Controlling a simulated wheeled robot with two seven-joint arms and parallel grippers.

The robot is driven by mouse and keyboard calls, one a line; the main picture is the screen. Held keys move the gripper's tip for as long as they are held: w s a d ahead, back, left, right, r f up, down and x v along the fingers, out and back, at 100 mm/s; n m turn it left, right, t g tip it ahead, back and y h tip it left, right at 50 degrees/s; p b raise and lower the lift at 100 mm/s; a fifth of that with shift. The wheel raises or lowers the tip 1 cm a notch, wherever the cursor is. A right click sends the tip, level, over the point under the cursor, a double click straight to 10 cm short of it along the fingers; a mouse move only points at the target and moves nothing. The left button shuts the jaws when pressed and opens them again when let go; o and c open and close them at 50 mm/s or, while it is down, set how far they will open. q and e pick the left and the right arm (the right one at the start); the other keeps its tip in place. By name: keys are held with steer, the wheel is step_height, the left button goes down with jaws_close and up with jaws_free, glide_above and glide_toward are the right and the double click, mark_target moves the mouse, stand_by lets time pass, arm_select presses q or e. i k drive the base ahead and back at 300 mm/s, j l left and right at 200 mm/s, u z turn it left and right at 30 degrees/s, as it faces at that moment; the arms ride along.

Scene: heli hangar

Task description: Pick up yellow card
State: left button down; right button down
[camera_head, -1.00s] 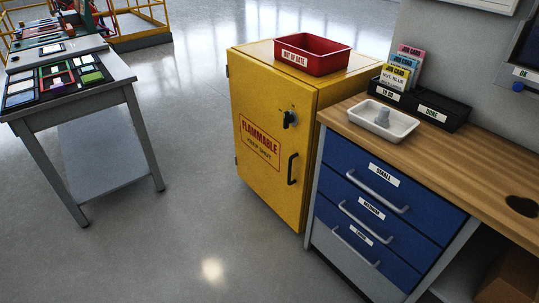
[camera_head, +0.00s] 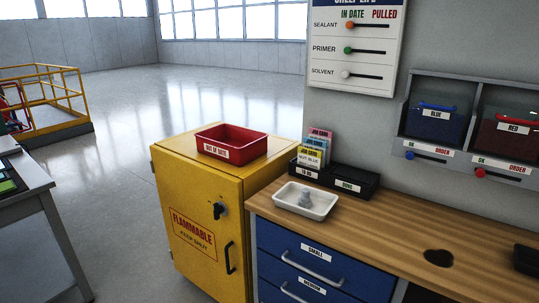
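The yellow job card (camera_head: 309,158) stands upright at the front of a small stack, with a blue card (camera_head: 314,145) and a pink card (camera_head: 320,134) behind it. Its lower part is hidden inside the left "TO DO" compartment of a black holder (camera_head: 307,172) on the wooden workbench. The right compartment, labelled "DONE" (camera_head: 348,186), shows no cards. Neither of my grippers is in view.
A white tray (camera_head: 318,213) with a grey part stands in front of the holder. A red bin (camera_head: 262,146) sits on the yellow flammables cabinet (camera_head: 160,180) at left. Wall bins hang at right. The bench (camera_head: 390,245) has a dark round hole and clear wood around it.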

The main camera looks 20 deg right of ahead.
mark_target(308, 157)
steer(key=i+z, duration=0.1)
steer(key=z, duration=0.9)
steer(key=i+j+z, duration=0.2)
steer(key=j+z, duration=0.15)
steer(key=i+j+z, duration=0.15)
steer(key=j+z, duration=0.6)
steer(key=i+j, duration=0.1)
steer(key=j, duration=0.5)
steer(key=i+j+z, duration=0.1)
steer(key=j, duration=1.05)
steer(key=i+z, duration=0.05)
steer(key=i, duration=0.05)
